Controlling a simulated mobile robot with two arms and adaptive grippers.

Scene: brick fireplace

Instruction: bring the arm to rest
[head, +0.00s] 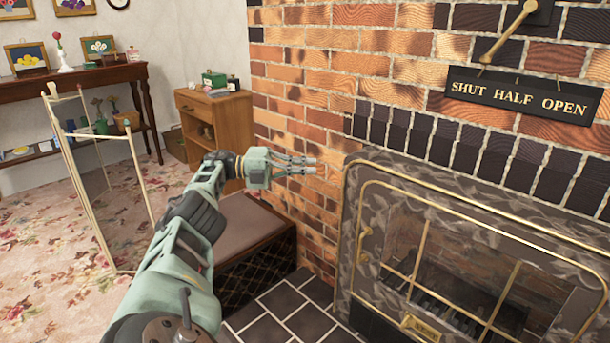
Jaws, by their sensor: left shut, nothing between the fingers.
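My left arm reaches in from the bottom left of the head view. Its gripper (296,165) is shut and empty, in the air in front of the brick wall (310,90), with its fingers pointing right. It is left of the fireplace (350,235) and appears apart from it. A brass lever (508,32) is on the wall at the upper right, above a dark sign (525,95) reading "SHUT HALF OPEN". The lever slants down to the left, toward the "SHUT" end. My right gripper is not in view.
A low box seat (262,262) with a brown top stands below my left gripper. A wooden cabinet (222,120) is behind it. A brass-framed folding screen (140,175) stands at the left on flowered carpet (35,250). Dark tiles (285,315) lie before the fireplace.

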